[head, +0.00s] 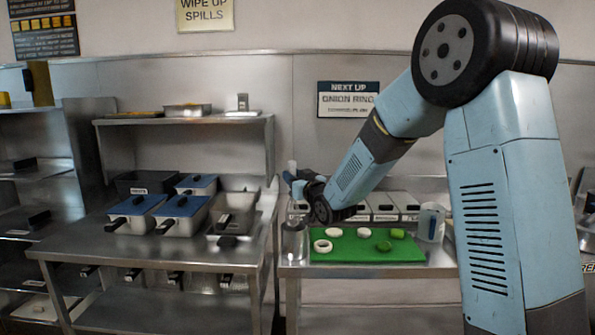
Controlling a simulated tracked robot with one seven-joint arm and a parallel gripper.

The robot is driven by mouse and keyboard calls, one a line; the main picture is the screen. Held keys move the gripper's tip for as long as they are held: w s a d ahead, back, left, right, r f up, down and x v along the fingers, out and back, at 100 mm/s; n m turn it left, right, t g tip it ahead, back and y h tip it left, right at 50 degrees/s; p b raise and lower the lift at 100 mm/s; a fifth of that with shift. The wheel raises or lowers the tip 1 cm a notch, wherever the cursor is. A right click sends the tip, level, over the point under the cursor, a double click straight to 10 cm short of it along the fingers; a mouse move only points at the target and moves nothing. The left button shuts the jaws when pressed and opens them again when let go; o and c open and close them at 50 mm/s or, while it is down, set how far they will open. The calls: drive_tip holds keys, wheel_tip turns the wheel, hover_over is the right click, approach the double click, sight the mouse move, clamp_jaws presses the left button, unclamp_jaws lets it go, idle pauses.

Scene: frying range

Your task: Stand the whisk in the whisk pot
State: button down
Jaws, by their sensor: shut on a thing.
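My gripper (294,182) is at the left end of the right-hand counter, small in the head view. It is shut on a slim pale upright thing, which looks like the whisk (292,168); its top sticks up above the jaws. A round metal pot (294,243), which looks like the whisk pot, stands on the counter's left corner directly below my gripper in the picture. The whisk's lower part is too small and too hidden by the jaws to make out. I cannot tell whether its end is inside the pot or above it.
A green board (340,256) with white rings and green pieces lies right of the pot. A light container (431,223) stands at its right end. Several bins (383,207) line the back. The fryer table (95,250) with blue-lidded pans is left, across a narrow gap.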

sight(292, 199)
drive_tip(key=shift+f, duration=3.95)
drive_tip(key=c, duration=0.8)
unclamp_jaws()
